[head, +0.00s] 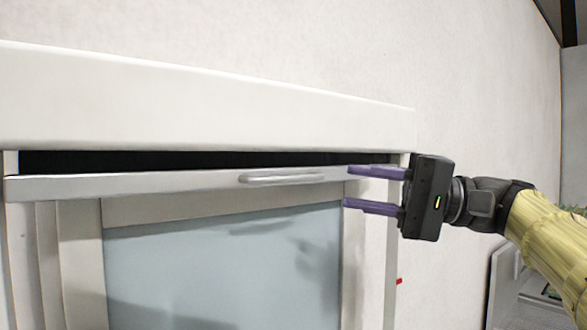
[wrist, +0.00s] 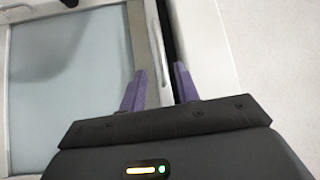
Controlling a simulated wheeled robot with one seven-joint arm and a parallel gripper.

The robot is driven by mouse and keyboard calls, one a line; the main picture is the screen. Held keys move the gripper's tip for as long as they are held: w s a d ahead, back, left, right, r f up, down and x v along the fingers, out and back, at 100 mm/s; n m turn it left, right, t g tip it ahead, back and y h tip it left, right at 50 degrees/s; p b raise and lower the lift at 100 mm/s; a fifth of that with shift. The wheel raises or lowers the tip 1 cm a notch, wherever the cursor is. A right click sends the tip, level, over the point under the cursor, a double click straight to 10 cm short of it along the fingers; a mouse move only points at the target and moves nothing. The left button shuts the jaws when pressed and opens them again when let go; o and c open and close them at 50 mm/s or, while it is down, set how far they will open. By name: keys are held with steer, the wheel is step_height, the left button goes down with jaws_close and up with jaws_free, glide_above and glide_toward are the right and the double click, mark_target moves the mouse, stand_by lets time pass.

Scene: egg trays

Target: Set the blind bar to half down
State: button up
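The blind bar (head: 150,185) is a white horizontal rail near the top of the window, just under the white box (head: 200,105), with a dark gap between them. A light grey handle (head: 283,178) sticks out from the bar's front, right of its middle. My gripper (head: 358,188) is at the right end of the bar, its two purple fingers apart, one above the other, pointing left. The fingertips are right of the handle and do not hold it. In the wrist view, the fingers of my gripper (wrist: 158,85) are open, with the bar's edge and dark gap showing between and beyond them.
The window pane (head: 225,265) in its white frame lies below the bar. A plain pale wall (head: 470,90) surrounds it. A grey appliance or furniture piece (head: 505,280) stands at the lower right. A small red mark (head: 399,281) shows beside the frame.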

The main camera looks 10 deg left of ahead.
mark_target(299, 179)
steer(key=a+p, duration=0.1)
steer(key=a, duration=0.2)
steer(key=a+r+p, duration=0.1)
steer(key=a, duration=0.2)
steer(key=a+p, duration=0.1)
steer(key=a, duration=0.1)
steer(key=shift+s+a+r, duration=0.2)
steer(key=shift+s+a, duration=0.2)
steer(key=shift+a+p, duration=0.4)
steer(key=shift+a, duration=0.2)
steer(key=shift+f, duration=0.1)
jaws_close()
